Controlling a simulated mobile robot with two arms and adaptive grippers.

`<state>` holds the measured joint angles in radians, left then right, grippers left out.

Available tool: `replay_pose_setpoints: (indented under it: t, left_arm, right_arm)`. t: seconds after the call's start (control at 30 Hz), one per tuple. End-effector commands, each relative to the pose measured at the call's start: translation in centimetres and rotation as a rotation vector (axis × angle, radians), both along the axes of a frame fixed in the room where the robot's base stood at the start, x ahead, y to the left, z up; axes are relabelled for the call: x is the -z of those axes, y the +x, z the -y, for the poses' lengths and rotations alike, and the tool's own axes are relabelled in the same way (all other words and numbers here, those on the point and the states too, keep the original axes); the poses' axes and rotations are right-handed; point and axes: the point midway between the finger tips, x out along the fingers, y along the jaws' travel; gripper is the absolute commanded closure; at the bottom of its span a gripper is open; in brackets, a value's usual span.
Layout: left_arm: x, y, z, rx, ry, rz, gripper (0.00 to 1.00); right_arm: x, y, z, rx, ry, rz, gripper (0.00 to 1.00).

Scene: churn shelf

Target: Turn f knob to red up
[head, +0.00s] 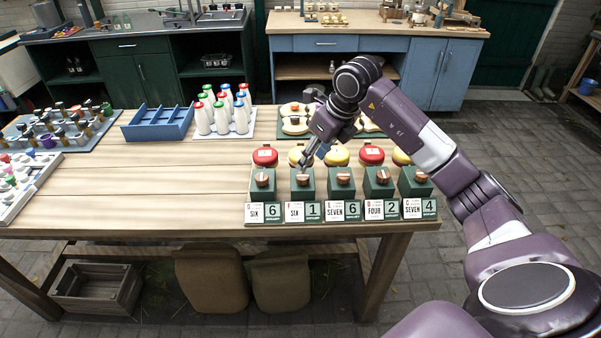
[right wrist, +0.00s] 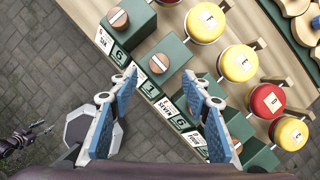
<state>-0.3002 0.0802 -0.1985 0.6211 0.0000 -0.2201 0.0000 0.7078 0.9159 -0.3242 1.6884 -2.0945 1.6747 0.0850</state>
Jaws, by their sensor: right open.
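The f knob (head: 303,180) is a round copper-coloured knob on a dark green block, second from the left in a row at the table's front edge. Its card reads "SIX" and "1". A yellow dome (head: 296,155) stands behind it, partly hidden by my gripper. My right gripper (head: 306,161) is just above and behind the knob, pointing down. In the right wrist view the knob (right wrist: 158,64) shows between the open fingertips, a little beyond them, with a pale slanted bar across it. No contact is visible.
Similar knobs stand close on both sides, such as the left one (head: 262,178) and the middle one (head: 344,176). Red and yellow domes line up behind, including a red dome (head: 265,156). A blue tray (head: 157,124) and bottles (head: 222,110) stand farther back. The table's left middle is clear.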

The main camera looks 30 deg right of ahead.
Motion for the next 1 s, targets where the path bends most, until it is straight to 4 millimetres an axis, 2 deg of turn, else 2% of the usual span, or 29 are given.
replay_pose_setpoints:
  t: [0.3, 0.5, 0.83, 0.87, 1.0]
  left_arm:
    - [-1.6, 0.0, 0.1, 0.002, -0.001, -0.001, 0.56]
    - [-2.1, 0.0, 0.1, 0.003, 0.0, -0.001, 0.56]
    - [-2.1, -0.1, 0.1, 0.003, 0.0, -0.001, 0.56]
    - [-2.1, -0.1, 0.1, 0.002, -0.001, -0.001, 0.56]
    - [-2.1, -0.1, 0.1, 0.002, -0.001, -0.001, 0.56]
  right_arm:
    - [4.3, 1.6, -0.6, 0.0, 0.003, -0.007, 0.56]
    - [6.4, 2.5, -0.8, -0.001, 0.002, -0.003, 0.56]
    - [7.0, 2.7, -0.8, -0.002, 0.001, -0.001, 0.56]
    - [7.0, 2.7, -0.8, -0.002, 0.001, -0.001, 0.57]
    - [7.0, 2.7, -0.8, -0.002, 0.001, -0.001, 0.73]
